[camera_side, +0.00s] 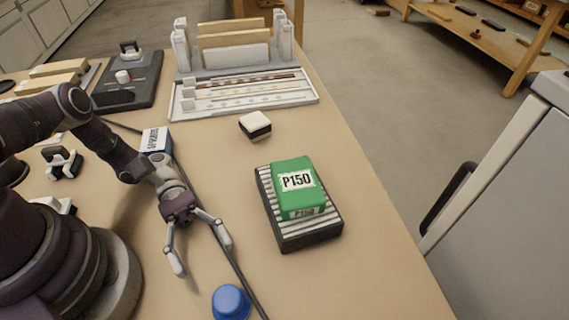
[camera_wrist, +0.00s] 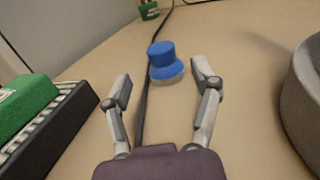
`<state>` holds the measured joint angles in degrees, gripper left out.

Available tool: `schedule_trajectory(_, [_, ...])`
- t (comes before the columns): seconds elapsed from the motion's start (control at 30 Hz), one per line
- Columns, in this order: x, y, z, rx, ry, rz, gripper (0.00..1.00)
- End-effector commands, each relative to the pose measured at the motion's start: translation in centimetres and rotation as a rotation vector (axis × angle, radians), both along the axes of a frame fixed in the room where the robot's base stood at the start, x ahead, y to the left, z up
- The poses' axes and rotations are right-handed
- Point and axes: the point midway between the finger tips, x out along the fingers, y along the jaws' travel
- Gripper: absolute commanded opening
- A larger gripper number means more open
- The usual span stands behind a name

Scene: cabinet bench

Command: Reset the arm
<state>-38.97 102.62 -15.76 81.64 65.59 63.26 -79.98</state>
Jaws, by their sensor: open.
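My gripper (camera_side: 200,256) is open and empty in the side view, held low over the bench on the left of the picture. Its two fingers are spread apart, with a dark cable (camera_side: 228,250) running close by the right finger. In the wrist view my gripper (camera_wrist: 163,90) shows both fingers apart, with the cable (camera_wrist: 142,105) and a blue knob-like object (camera_wrist: 166,60) beyond the tips. The same blue object (camera_side: 231,301) is at the bottom edge of the side view, apart from the fingers.
A green block marked P150 (camera_side: 293,172) sits on a dark ribbed tray (camera_side: 311,241). A small white-and-black block (camera_side: 255,125) lies behind it. A blue-and-white box (camera_side: 157,140) is beside my arm. A white rack (camera_side: 290,97) stands at the back. The bench's right front is clear.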

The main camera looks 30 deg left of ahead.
Motion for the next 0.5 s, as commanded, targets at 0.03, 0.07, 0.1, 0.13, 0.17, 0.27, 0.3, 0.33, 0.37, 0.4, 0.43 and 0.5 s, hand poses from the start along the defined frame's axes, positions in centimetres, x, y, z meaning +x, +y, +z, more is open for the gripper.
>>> schedule_trajectory(0.03, [0.0,0.0,0.0,0.001,-0.002,-0.002,0.62])
schedule_trajectory(0.07, [0.0,0.0,0.1,0.007,-0.005,-0.007,0.62])
schedule_trajectory(0.1, [0.1,0.1,0.2,0.02,-0.016,-0.02,0.62])
schedule_trajectory(0.13, [0.2,0.3,0.3,0.039,-0.032,-0.035,0.62])
schedule_trajectory(0.17, [0.4,0.5,0.5,0.062,-0.056,-0.052,0.62])
schedule_trajectory(0.27, [1.6,1.9,1.4,0.193,-0.211,-0.136,0.62])
schedule_trajectory(0.3, [2.1,2.6,1.9,0.256,-0.288,-0.177,0.62])
schedule_trajectory(0.33, [2.5,3.1,2.3,0.302,-0.347,-0.206,0.62])
schedule_trajectory(0.37, [2.8,3.5,2.8,0.346,-0.407,-0.236,0.62])
schedule_trajectory(0.4, [3.2,4.1,3.6,0.405,-0.485,-0.276,0.62])
schedule_trajectory(0.43, [3.5,4.5,4.1,0.448,-0.545,-0.305,0.62])
schedule_trajectory(0.5, [4.2,5.5,5.7,0.546,-0.687,-0.37,0.62])
